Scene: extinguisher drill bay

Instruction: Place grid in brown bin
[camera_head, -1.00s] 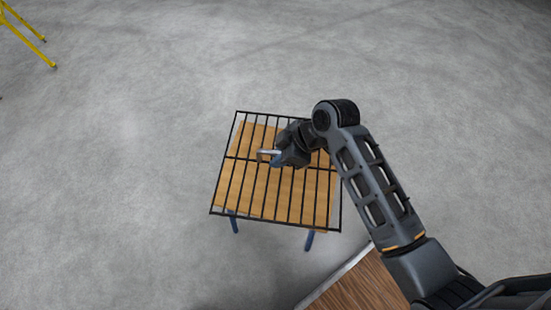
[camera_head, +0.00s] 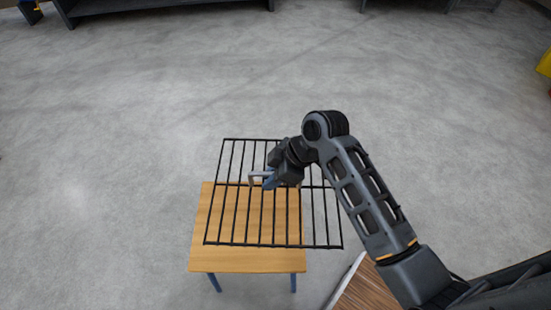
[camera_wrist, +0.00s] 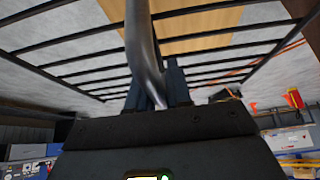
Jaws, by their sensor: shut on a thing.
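The grid (camera_head: 235,185), a black wire rack of thin parallel bars with a pale metal handle (camera_head: 262,174), hangs from my gripper (camera_head: 268,180). My gripper is shut on the handle, which shows as a curved silver bar (camera_wrist: 143,50) in the wrist view. The grid is over a small wooden table (camera_head: 245,261) with blue legs and reaches past its far and right edges. My wrist hides part of the grid.
Grey concrete floor (camera_head: 110,150) lies open around the table. Dark bench-like furniture (camera_head: 170,8) stands along the far edge. A yellow object (camera_head: 545,65) is at the right edge. The wrist view shows an orange-red object (camera_wrist: 293,99) and boxes (camera_wrist: 28,151) in the background.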

